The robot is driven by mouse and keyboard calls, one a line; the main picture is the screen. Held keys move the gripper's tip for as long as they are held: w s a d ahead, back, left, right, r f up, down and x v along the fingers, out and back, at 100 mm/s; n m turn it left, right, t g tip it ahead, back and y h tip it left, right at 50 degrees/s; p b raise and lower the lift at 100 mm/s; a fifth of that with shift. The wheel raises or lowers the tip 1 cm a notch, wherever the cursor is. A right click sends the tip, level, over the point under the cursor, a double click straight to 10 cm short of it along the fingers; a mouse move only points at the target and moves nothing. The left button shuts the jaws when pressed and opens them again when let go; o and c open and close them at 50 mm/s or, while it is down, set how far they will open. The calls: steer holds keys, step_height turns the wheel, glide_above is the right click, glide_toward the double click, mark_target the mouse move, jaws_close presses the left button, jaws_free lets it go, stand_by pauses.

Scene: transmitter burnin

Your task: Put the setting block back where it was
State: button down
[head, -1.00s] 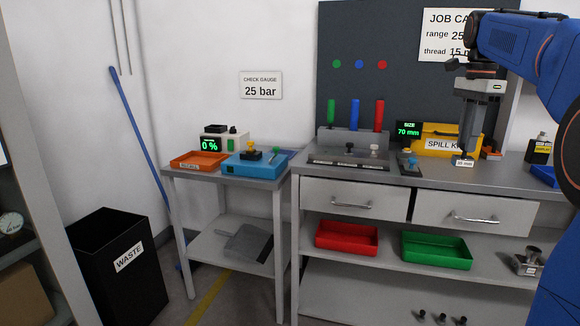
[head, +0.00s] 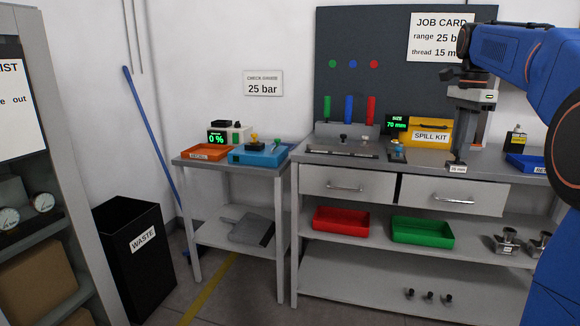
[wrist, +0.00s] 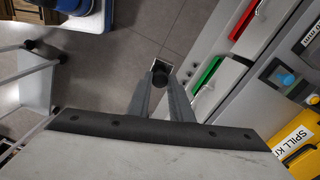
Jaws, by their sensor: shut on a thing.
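My gripper (head: 460,156) is shut on a small dark setting block (head: 457,168) with a white label that seems to read 25 mm. It holds the block upright, apparently in front of the bench edge, below and right of the yellow spill kit. In the wrist view, my fingers (wrist: 162,82) close on the dark block (wrist: 161,66), with floor behind it. A low grey rack (head: 342,152) with a labelled front lies on the bench further left. Small knobbed pieces stand on it; which places on it are empty is too small to tell.
A side table (head: 278,166) and waste bin (head: 134,245) stand left. Floor shows before the bench.

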steer(key=w+a+f+n, duration=0.4)
steer(key=w+f, duration=0.2)
steer(key=f, duration=0.8)
steer(key=w+a+f+n, duration=0.4)
steer(key=w+f, duration=0.2)
steer(key=f, duration=0.8)
steer(key=w+a+f+n, duration=0.4)
steer(key=w+f, duration=0.2)
steer(key=f, duration=0.8)
steer(key=s+a+f+n, duration=0.1)
steer(key=s+f+n, duration=0.1)
steer(key=f, duration=0.8)
steer(key=s+a+f+n, duration=0.1)
steer(key=s+f, duration=0.3)
steer(key=f, duration=0.6)
steer(key=s+a+f+n, duration=0.1)
steer(key=s+f+n, duration=0.1)
steer(key=f, duration=0.8)
steer(key=shift+s+a+n, duration=0.3)
steer(key=shift+s+a, duration=0.05)
steer(key=shift+s, duration=0.5)
steer(key=shift+f, duration=0.1)
